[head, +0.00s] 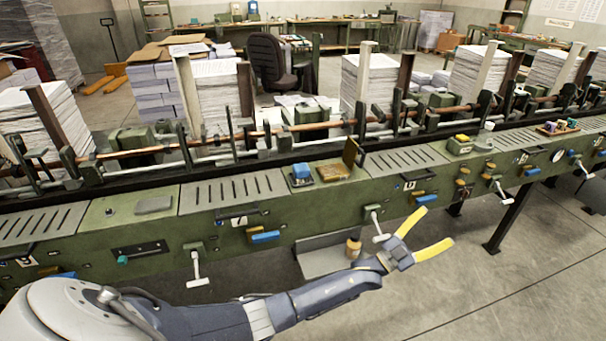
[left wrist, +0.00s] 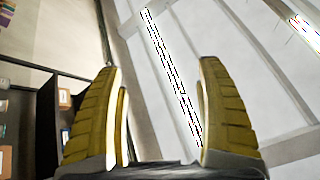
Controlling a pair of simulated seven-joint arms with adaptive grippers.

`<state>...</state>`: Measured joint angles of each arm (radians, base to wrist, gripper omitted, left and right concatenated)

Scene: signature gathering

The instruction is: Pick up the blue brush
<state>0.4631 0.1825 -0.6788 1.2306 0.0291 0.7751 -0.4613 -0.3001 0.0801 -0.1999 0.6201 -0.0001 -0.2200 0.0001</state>
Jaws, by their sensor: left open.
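A small blue block-like thing (head: 301,172) sits on the green machine top near the middle of the head view. It may be the blue brush, but it is too small to tell. My left gripper (head: 436,226) is open and empty, with yellow fingers, in front of the machine's front edge. It is to the right of the blue thing and lower in the picture, well apart from it. In the left wrist view, the two fingers (left wrist: 158,75) stand apart with nothing between them, against a pale ceiling. No brush shows there. My right gripper is not in view.
Blue handles (head: 265,237) and levers (head: 196,270) stick out of the machine's front. A copper rod (head: 330,124) and paper stacks (head: 369,80) stand behind.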

